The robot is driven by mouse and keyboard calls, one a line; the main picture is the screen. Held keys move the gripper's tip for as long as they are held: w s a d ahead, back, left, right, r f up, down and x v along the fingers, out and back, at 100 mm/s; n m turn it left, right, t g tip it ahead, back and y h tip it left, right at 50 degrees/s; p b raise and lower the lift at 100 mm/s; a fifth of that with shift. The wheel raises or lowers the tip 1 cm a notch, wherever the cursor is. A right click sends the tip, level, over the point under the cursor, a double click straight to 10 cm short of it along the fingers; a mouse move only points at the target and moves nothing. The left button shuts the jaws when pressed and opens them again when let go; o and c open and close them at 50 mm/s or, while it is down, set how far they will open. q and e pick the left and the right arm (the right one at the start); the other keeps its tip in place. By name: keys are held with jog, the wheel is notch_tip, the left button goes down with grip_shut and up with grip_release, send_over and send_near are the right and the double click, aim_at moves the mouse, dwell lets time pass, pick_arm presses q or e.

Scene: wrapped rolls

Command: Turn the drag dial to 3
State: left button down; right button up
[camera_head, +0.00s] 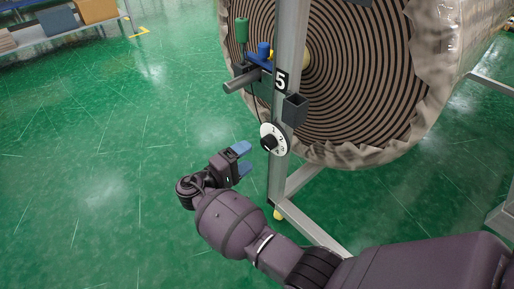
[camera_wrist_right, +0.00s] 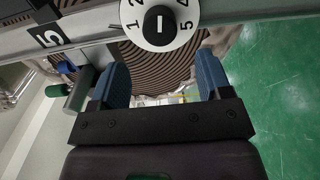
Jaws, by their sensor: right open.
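The drag dial (camera_head: 273,132) is a white disc with a black centre knob (camera_head: 268,142) on the grey post. In the right wrist view the dial (camera_wrist_right: 190,12) shows at the top edge with the digits 1, 2, 4 and 5; its top is cut off. The knob (camera_wrist_right: 160,26) carries a short white mark; which digit it points to is hard to tell. My right gripper (camera_head: 243,159) is open and empty, just left of and below the dial. In its wrist view, the blue fingers (camera_wrist_right: 162,70) are apart, with the knob beyond them, untouched. My left gripper is out of view.
The post (camera_head: 290,40) bears a 5 plate, a small dark box (camera_head: 294,109) and a bracket with a grey rod (camera_head: 241,81) above the dial. A large wrapped roll (camera_head: 350,70) stands behind. Green floor (camera_head: 100,190) on the left is open.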

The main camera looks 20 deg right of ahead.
jog(key=shift+v, duration=1.5)
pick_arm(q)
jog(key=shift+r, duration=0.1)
pick_arm(e)
jog(key=s+d+f+n+y+p, duration=0.1)
jog(key=s+d+f+y+p, duration=0.1)
jog(key=s+d+y+p, duration=0.6)
jog(key=s+d+f+y+p, duration=0.2)
jog(key=s+d+p, duration=0.2)
jog(key=s, duration=0.7)
pick_arm(q)
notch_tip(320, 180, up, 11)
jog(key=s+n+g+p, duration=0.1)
jog(key=p, duration=0.9)
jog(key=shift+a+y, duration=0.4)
pick_arm(e)
jog(key=s+d+r+m+t+y, duration=0.1)
jog(key=s+r+m+t+y, duration=0.1)
jog(key=s+r, duration=0.7)
jog(key=s+d+r+m+t+y, duration=0.1)
jog(key=s+r+y, duration=0.4)
jog(key=s, duration=1.2)
notch_tip(320, 180, up, 4)
jog(key=shift+f+m+t, duration=0.1)
jog(key=shift+m+t, duration=0.4)
jog(key=shift+t, duration=0.4)
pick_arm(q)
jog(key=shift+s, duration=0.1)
pick_arm(e)
jog(key=shift+s, duration=0.15)
